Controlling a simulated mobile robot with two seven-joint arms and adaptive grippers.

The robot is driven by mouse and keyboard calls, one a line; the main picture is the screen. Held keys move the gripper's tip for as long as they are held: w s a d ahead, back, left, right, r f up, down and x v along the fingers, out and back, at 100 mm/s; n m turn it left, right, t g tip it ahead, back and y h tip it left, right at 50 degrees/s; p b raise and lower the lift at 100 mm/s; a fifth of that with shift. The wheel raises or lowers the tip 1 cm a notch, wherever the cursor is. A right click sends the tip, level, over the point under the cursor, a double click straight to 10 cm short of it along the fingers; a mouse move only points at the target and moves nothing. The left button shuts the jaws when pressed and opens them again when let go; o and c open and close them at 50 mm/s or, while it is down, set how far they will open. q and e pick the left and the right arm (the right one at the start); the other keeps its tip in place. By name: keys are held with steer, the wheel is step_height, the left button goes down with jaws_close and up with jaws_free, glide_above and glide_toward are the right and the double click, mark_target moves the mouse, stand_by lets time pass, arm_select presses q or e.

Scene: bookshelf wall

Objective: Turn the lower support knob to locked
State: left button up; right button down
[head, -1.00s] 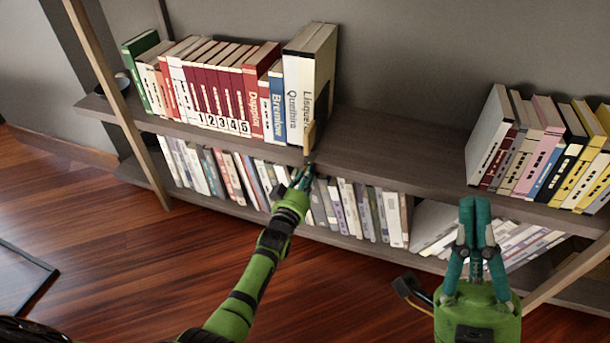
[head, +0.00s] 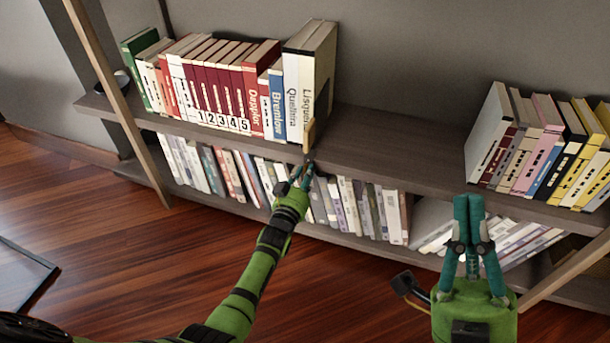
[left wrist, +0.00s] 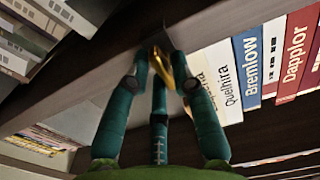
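A small gold-coloured piece (left wrist: 162,64), apparently the knob, shows at the shelf edge in the left wrist view. It lies between the fingertips of my left gripper (left wrist: 160,58); whether they touch it is unclear. The fingers stand apart around it. In the head view the left gripper (head: 302,175) is just below the front edge of the upper shelf (head: 400,165), under a tan upright piece (head: 309,135) beside the last tall book. The knob's setting cannot be read. My right gripper (head: 468,200) is shut and empty, in front of the shelves at right.
A row of books (head: 235,90) stands on the upper shelf at left, with another group (head: 545,150) leaning at right. The lower shelf also holds books (head: 365,208) close behind my left gripper. The upper shelf is bare between its groups.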

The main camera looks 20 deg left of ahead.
stand_by(0.3)
arm_select(q)
steer(key=s, duration=1.2)
steer(key=shift+a, duration=0.2)
